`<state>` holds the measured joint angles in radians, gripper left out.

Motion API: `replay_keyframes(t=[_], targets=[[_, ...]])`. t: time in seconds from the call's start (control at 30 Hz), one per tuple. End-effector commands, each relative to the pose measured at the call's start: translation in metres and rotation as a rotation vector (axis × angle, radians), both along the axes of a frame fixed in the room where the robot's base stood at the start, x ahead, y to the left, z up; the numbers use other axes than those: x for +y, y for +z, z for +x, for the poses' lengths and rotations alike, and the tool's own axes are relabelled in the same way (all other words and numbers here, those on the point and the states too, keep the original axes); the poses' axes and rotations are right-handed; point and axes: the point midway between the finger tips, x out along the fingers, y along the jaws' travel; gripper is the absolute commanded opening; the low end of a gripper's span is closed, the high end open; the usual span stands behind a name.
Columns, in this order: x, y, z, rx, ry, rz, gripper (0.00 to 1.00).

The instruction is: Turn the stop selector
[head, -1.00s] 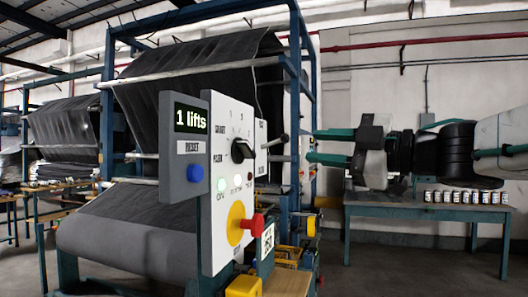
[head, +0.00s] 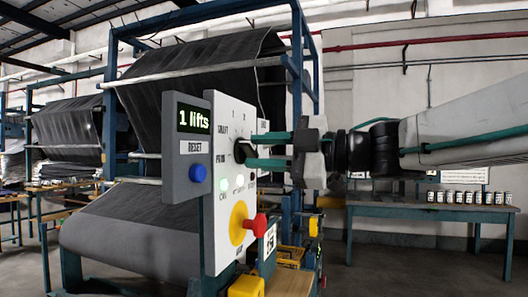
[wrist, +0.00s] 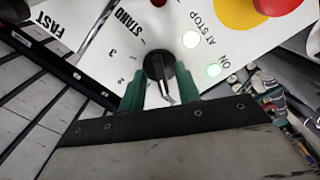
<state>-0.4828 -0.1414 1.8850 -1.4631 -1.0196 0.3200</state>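The selector is a black knob (head: 239,152) on the white control panel (head: 221,249), in a ring of printed marks. In the wrist view the knob (wrist: 157,66) shows a pointed handle with a pale line. My gripper (head: 250,150) is at the knob, pointing left at the panel face. Its two teal fingers (wrist: 160,84) stand apart, one on each side of the handle. I see no clear grip on it. The fingers partly cover the knob in the head view.
A red handle on a yellow disc (head: 238,222) sticks out below the knob. A grey box (head: 185,165) with the display "1 lifts" and a blue button is at the left. Lit lamps (wrist: 191,39) sit near the knob. A table with small jars (head: 466,197) stands right.

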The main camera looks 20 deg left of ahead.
Motion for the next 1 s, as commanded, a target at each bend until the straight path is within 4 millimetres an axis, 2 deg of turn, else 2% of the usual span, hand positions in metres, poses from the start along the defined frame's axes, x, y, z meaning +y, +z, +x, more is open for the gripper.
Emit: replay_keyframes(t=[0.1, 0.13, 0.23, 0.67, 1.0], targets=[[-0.0003, 0.0000, 0.0001, 0.000, 0.000, 0.000, 0.33], [-0.0003, 0.0000, 0.0001, 0.000, 0.000, 0.000, 0.27], [-0.0004, -0.0001, 0.0001, 0.000, 0.000, 0.000, 0.00], [-0.0007, -0.0001, 0.0003, -0.052, -0.001, -0.005, 0.00], [-0.0008, 0.0000, 0.0005, -0.284, -0.001, -0.023, 0.00]])
